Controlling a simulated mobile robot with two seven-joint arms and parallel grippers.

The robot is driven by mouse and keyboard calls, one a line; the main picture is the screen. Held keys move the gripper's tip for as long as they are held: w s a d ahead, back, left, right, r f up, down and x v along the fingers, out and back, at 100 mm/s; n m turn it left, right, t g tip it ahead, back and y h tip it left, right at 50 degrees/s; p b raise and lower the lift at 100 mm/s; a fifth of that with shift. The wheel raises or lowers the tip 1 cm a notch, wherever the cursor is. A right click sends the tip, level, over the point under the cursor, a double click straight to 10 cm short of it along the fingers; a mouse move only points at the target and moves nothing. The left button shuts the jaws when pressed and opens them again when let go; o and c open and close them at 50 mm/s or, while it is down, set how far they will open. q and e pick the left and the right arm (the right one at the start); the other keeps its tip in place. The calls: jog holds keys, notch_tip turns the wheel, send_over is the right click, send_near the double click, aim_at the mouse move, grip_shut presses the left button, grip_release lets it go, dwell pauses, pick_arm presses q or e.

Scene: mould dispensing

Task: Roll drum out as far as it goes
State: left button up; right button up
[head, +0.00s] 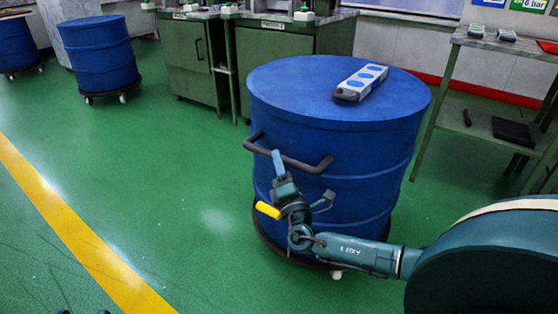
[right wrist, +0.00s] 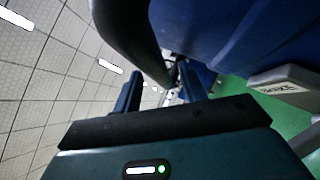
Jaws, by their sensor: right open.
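The large blue drum (head: 335,135) stands upright on a low dark wheeled base at the centre right of the head view. A black bar handle (head: 310,166) sticks out from its near side. My right gripper (head: 278,161) is at the left part of this handle, pointing up. In the right wrist view my right gripper (right wrist: 161,88) has its fingers apart, with the black handle (right wrist: 128,28) running down toward the gap between them. I cannot tell whether they touch it. Two small dark tips at the bottom left edge of the head view may be my left gripper.
A grey block with blue ovals (head: 362,82) lies on the drum's lid. Green cabinets (head: 272,55) stand behind, and a metal side table (head: 500,50) stands at the right. Another blue drum (head: 102,58) is at the back left. The green floor (head: 150,180) left of the drum is clear.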

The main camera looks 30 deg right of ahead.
jog(key=shift+x, duration=1.1)
jog(key=shift+c, duration=0.4)
grip_shut()
